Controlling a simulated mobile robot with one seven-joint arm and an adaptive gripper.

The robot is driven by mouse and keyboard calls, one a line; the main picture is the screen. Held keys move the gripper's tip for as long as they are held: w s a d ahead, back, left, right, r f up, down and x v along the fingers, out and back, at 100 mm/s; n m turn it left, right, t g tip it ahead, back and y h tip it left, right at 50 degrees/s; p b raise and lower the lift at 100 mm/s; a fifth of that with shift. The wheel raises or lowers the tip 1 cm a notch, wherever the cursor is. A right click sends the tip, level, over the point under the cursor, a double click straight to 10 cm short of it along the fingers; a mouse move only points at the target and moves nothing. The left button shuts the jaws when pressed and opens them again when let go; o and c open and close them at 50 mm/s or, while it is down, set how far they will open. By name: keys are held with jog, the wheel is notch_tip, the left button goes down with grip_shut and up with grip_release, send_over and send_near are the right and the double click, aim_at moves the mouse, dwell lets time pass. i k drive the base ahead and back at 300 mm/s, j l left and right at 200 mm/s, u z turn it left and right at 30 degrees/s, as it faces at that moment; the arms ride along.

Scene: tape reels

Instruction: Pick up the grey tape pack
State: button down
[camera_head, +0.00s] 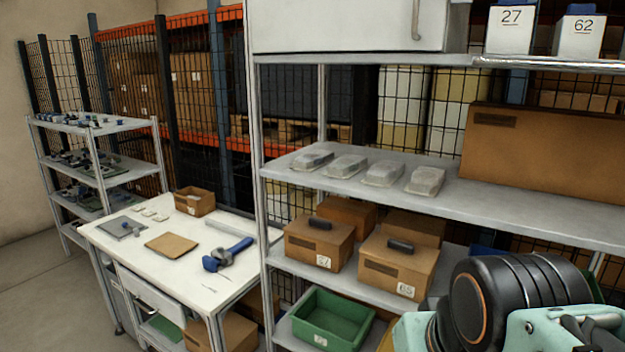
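Several grey, clear-wrapped packs lie in a row on the middle shelf board (330,185) of the metal rack. From left to right they are a darker pack (312,159), a second pack (345,166), a third pack (383,173) and a right-hand pack (425,180). They lie flat, with small gaps between them. I cannot tell which one is the grey tape pack. Part of my arm shows at the bottom right, below and to the right of the packs. My gripper's fingers do not show.
A large cardboard box (545,150) fills the board's right end. Below are labelled brown boxes (320,245) and a green bin (330,322). A white table (130,262) at left holds a blue tool (225,256) and a small box (195,202).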

aim_at(384, 173)
jog(key=z, duration=0.25)
jog(key=i+j+z, duration=0.1)
jog(key=j+z, duration=0.2)
jog(key=i+j+z, duration=0.1)
jog(key=j+z, duration=0.2)
jog(key=i+j+z, duration=0.15)
jog(key=j, duration=0.65)
jog(key=j+z, duration=0.15)
jog(key=j, duration=0.7)
